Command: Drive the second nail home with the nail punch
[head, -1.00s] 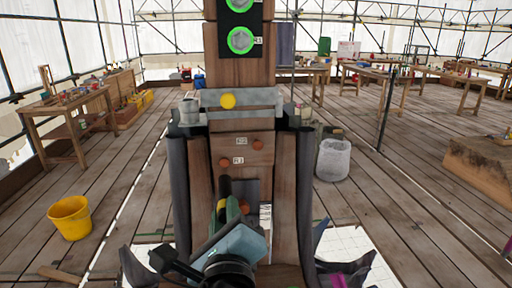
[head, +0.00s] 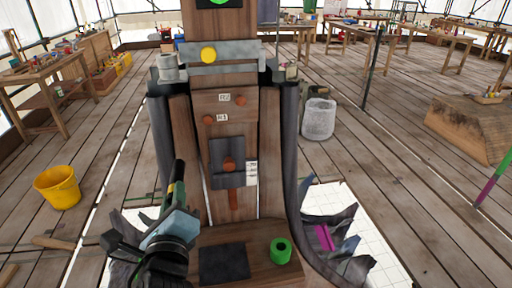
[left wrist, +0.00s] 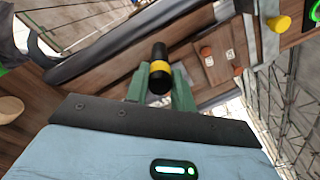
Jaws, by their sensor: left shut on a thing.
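My left gripper (head: 175,197) is shut on the nail punch (head: 180,172), a dark rod with a yellow band. It holds the punch left of and below the wooden post (head: 268,150), apart from it. In the left wrist view the black end and yellow band of the punch (left wrist: 160,68) show between the green fingers (left wrist: 160,88). Which is the second nail, I cannot tell. My right gripper is not in view.
Dark sheets (head: 287,130) hang along both sides of the post. A grey bar (head: 232,53) with a yellow knob (head: 208,55) crosses above. A yellow bucket (head: 57,187) stands left.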

